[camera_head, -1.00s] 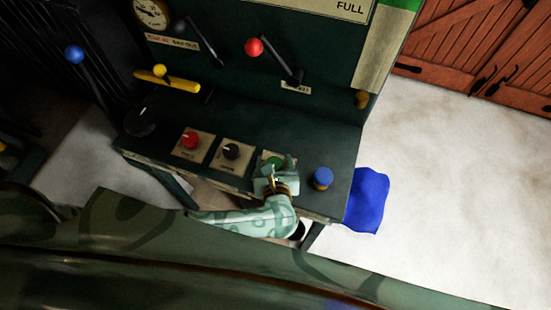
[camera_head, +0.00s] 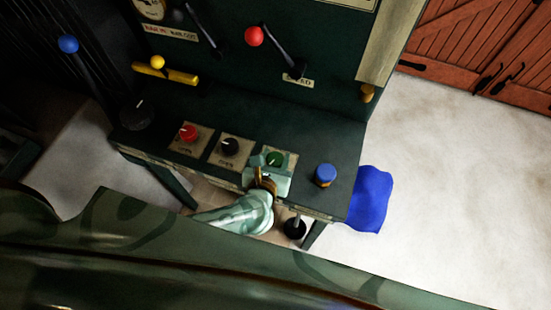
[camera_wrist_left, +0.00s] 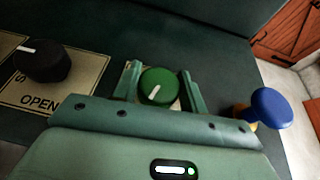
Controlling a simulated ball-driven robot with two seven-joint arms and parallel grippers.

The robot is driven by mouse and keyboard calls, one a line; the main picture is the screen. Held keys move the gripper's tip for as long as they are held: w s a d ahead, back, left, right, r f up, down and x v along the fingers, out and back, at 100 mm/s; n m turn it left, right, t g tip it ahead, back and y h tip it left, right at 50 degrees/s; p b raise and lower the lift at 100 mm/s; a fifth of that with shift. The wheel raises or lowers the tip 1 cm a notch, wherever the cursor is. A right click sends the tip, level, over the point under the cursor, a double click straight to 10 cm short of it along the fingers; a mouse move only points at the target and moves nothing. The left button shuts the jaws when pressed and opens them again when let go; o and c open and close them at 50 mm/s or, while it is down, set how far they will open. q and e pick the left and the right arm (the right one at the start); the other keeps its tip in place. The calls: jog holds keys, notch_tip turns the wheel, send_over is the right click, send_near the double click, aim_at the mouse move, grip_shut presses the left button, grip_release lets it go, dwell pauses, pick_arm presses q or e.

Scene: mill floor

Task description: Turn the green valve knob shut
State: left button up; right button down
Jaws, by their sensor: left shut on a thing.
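The green valve knob (camera_head: 274,158) sits on a pale plate on the dark green console shelf. In the left wrist view the green knob (camera_wrist_left: 158,84) is round, with a white pointer line on its top slanting toward the lower left. My left gripper (camera_head: 270,163) is at the knob, its arm coming from below. In the wrist view the fingers of the left gripper (camera_wrist_left: 160,84) stand on both sides of the knob, shut on it. Part of the knob's plate is hidden by the gripper. My right gripper is not in view.
A black knob (camera_head: 230,147) and a red knob (camera_head: 188,132) are left of the green one. A blue button (camera_head: 325,174) stands close on its right. Levers with red (camera_head: 254,36), yellow (camera_head: 157,62) and blue (camera_head: 68,44) balls rise behind. A blue cloth (camera_head: 371,198) lies right of the console.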

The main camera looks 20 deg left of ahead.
pick_arm(q)
jog(key=m+h, duration=0.2)
jog(key=h, duration=0.1)
jog(key=m+g+h, duration=0.1)
jog(key=m+h, duration=0.2)
jog(key=shift+w+a+m+g, duration=0.1)
jog(key=shift+m+g, duration=0.2)
jog(key=m+g+h+b, duration=0.1)
jog(key=m+g+h, duration=0.1)
jog(key=m+h, duration=0.1)
jog(key=shift+f+m+h+b, duration=0.1)
jog(key=shift+m+h+b, duration=0.2)
jog(key=shift+h, duration=0.1)
jog(key=m+g+h+b, duration=0.2)
jog(key=m+g, duration=0.1)
jog(key=shift+m+g+h+b, duration=0.6)
jog(key=shift+m+g+b, duration=0.4)
jog(key=shift+m+g, duration=0.15)
jog(key=o, duration=1)
jog(key=shift+c, duration=0.2)
